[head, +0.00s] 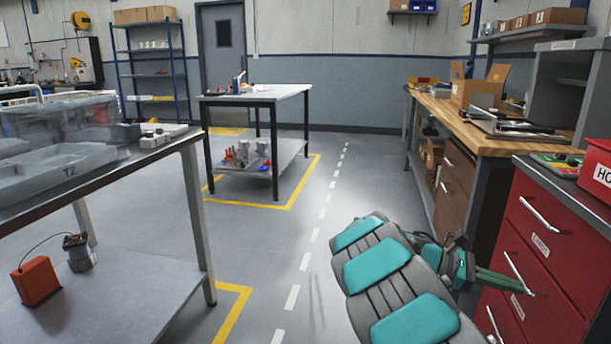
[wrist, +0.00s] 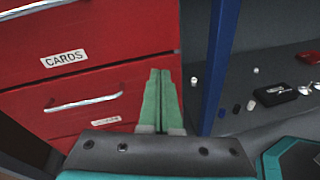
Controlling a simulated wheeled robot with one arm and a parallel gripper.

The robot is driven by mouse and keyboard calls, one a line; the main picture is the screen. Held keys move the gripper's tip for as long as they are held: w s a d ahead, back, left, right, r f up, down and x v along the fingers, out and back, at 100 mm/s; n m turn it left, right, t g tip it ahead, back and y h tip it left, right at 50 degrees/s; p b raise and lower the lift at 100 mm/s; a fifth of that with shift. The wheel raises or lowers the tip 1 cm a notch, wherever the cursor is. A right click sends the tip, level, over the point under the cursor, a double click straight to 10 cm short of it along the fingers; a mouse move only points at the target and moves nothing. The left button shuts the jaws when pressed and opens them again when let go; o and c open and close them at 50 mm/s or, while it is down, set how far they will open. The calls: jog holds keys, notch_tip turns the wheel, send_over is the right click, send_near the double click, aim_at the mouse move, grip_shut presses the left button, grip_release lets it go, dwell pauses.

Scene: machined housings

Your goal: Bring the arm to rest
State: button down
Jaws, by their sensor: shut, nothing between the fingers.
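My gripper (wrist: 157,100) is shut and empty, its two green fingers pressed together in the wrist view. It points at the red drawer cabinet (wrist: 80,50), close to the drawer fronts. In the head view my gripper (head: 500,280) sticks out to the right from my grey and teal arm (head: 375,270), in front of the red cabinet (head: 550,255). I cannot tell whether the fingertips touch the cabinet.
A steel table (head: 190,140) with a grey tray (head: 60,175) stands at the left. A workbench (head: 440,105) lines the right wall. Another table (head: 290,92) stands farther back. The floor aisle (head: 310,215) in the middle is clear. Small items lie on the dark surface in the wrist view.

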jog(key=s+a+m+y, duration=0.3)
jog(key=s, duration=0.5)
jog(key=s+a+m+y, duration=0.3)
jog(key=s+m, duration=0.1)
jog(key=s, duration=0.4)
jog(key=s+a+f+m+t+y, duration=0.2)
jog(key=s+a, duration=0.5)
jog(key=a, duration=0.4)
jog(key=s+a+f+m+t+y, duration=0.2)
jog(key=s+a+f+y, duration=0.2)
jog(key=s+a+y, duration=0.3)
jog(key=s+a, duration=0.1)
jog(key=a, duration=0.4)
jog(key=shift+a+f, duration=0.2)
jog(key=shift+f, duration=0.1)
